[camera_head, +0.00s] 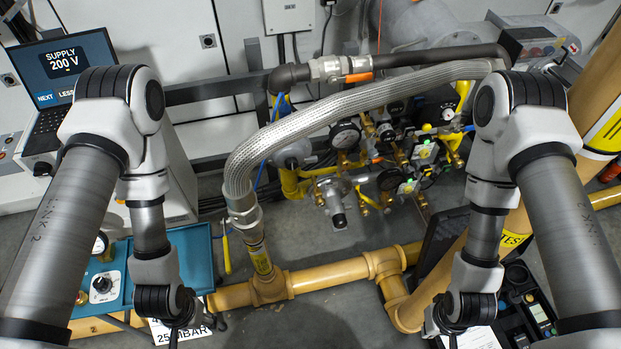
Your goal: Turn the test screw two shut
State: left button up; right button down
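The gas valve train (385,150) stands in the middle, with brass fittings, dark valve bodies, green and yellow caps and round gauges. I cannot tell which small fitting on it is test screw two, or whether it is open or shut. My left gripper (174,330) points down at the lower left, over a white label sheet and apart from the valve train. My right gripper (452,332) points down at the lower right, also apart from it. The fingers of both are dark, seen from above and partly hidden, so their opening is unclear.
A braided hose (330,117) arches across in front of the valve train. Yellow pipe (330,275) runs below it. A laptop (66,70) reads "SUPPLY 200 V". A blue case (196,262) is at lower left, a black case (528,300) at lower right. Grey floor between is partly clear.

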aim_at(320, 203)
jog(key=k+j, duration=0.25)
jog(key=k+l, duration=0.1)
jog(key=l, duration=0.25)
jog(key=k+l, duration=0.1)
jog(key=l, duration=0.25)
jog(key=i+l, duration=0.1)
jog(key=l, duration=0.65)
